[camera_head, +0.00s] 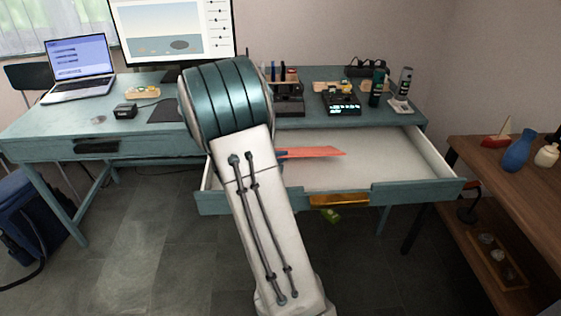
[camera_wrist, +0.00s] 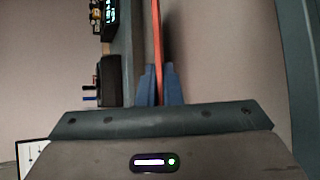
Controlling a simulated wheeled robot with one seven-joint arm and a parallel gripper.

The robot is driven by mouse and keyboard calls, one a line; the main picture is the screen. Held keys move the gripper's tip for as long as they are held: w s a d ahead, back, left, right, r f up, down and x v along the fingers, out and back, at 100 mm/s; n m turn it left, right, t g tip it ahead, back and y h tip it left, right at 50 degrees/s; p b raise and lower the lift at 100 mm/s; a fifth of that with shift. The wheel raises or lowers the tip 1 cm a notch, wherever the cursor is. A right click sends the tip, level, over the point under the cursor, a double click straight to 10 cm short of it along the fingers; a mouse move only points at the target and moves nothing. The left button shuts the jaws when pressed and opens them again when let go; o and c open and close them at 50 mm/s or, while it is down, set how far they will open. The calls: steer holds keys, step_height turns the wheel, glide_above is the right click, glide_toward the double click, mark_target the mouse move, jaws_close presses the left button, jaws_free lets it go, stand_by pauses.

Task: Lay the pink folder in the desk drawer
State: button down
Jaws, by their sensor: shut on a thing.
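The pink folder (camera_head: 312,153) shows salmon-coloured and nearly edge-on in the head view, sticking out to the right of my arm over the open desk drawer. In the wrist view the folder (camera_wrist: 156,35) is a thin upright strip between the blue fingers of my gripper (camera_wrist: 159,86), which is shut on it. The drawer (camera_head: 415,193) is pulled out, with a pale, empty-looking interior and a brass handle. A shadow lies beside the folder in the wrist view; I cannot tell whether it touches the drawer floor.
The teal desk (camera_head: 60,126) carries a laptop (camera_head: 78,68), a monitor (camera_head: 172,30), a black organiser (camera_head: 288,97), a dark device (camera_head: 341,103) and bottles (camera_head: 377,88) behind the drawer. A wooden shelf (camera_head: 500,165) stands close at right. The drawer's right side is clear.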

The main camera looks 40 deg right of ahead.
steer(key=shift+w+d+f, duration=0.1)
steer(key=shift+w+f, duration=0.15)
steer(key=c, duration=1.5)
jaws_free()
steer(key=p+v, duration=0.1)
steer(key=v, duration=1.3)
steer(key=shift+d, duration=0.1)
